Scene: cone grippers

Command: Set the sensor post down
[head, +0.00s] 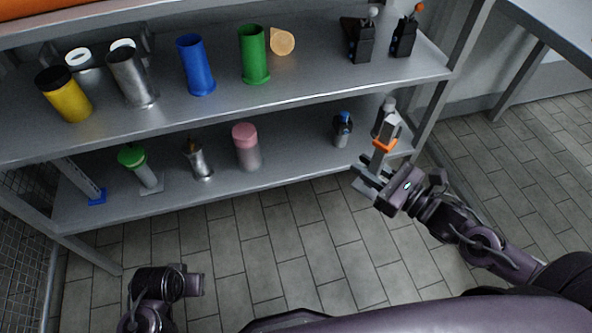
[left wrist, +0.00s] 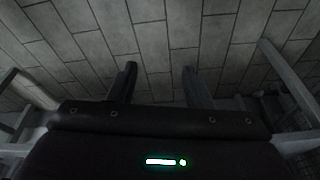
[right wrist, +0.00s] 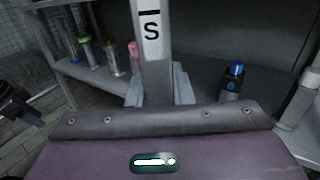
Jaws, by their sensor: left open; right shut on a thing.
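The sensor post is a light grey upright bar with an orange band (head: 384,145) in the head view. In the right wrist view the sensor post (right wrist: 152,60) shows a black "S" and a dark line. My right gripper (head: 367,178) is shut on its lower part, at the right front edge of the lower shelf. My left gripper (left wrist: 160,84) is open and empty above the floor tiles.
The lower shelf (head: 290,165) holds a small dark bottle with a blue top (head: 343,130), left of the post, and a pink-topped jar (head: 246,147). A green-topped item (head: 133,157) stands farther left. A shelf leg (head: 432,115) is close on the right. Bare shelf lies between jar and bottle.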

